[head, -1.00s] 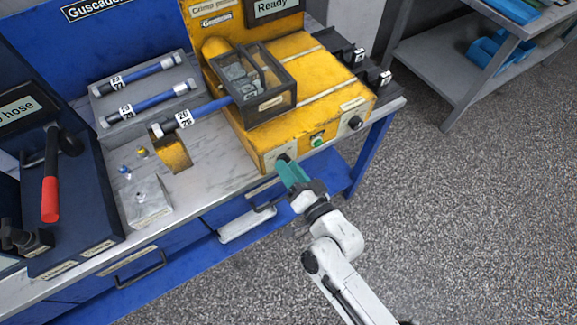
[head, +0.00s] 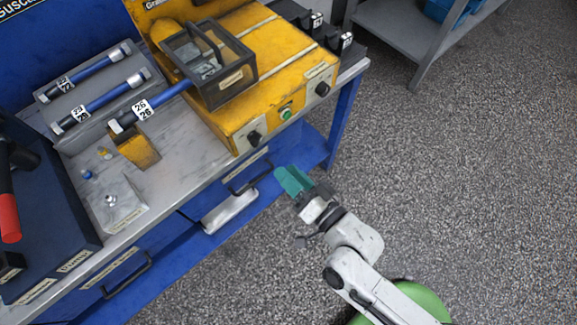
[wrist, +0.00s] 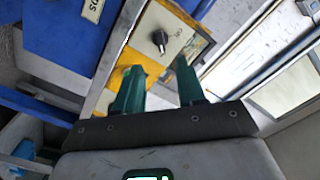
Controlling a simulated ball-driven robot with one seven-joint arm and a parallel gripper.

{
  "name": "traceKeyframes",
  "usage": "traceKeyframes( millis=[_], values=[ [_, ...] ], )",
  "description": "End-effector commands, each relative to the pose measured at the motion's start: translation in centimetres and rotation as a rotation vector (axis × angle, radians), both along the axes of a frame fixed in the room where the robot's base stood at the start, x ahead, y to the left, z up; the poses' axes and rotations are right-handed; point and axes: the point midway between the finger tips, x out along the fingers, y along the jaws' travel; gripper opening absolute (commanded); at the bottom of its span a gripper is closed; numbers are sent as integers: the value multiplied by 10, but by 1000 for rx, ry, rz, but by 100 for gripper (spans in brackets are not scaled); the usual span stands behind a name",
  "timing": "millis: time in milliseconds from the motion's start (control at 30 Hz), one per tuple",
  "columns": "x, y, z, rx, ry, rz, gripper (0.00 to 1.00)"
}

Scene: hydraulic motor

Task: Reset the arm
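My gripper (head: 288,180) has two green fingers and is held over the floor in front of the bench, clear of the yellow machine (head: 275,60). In the wrist view the fingers of my gripper (wrist: 160,78) stand apart with nothing between them. Beyond them is the machine's front with a black knob (wrist: 160,40). My white arm (head: 355,250) reaches up from the lower right and is bent at its joints. My green base shows below it.
The bench edge (head: 190,185) and a drawer handle (head: 248,178) are close to my gripper's left. A grey shelf (head: 410,30) stands at the back right. The speckled floor (head: 460,180) to the right is clear.

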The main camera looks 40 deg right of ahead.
Motion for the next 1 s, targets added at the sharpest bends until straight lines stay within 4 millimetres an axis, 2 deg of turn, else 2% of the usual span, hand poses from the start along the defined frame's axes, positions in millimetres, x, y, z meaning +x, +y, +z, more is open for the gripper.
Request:
traceKeyframes(
  millis=[333,467,633,767,1000],
  values=[
    [1,1,-1,-5,8,5,39],
    [6,4,-6,-48,70,48,39],
    [13,8,-25,-180,266,164,39],
    [8,5,-42,-295,444,253,39],
    [-24,-19,-64,-481,795,391,39]
  ],
)
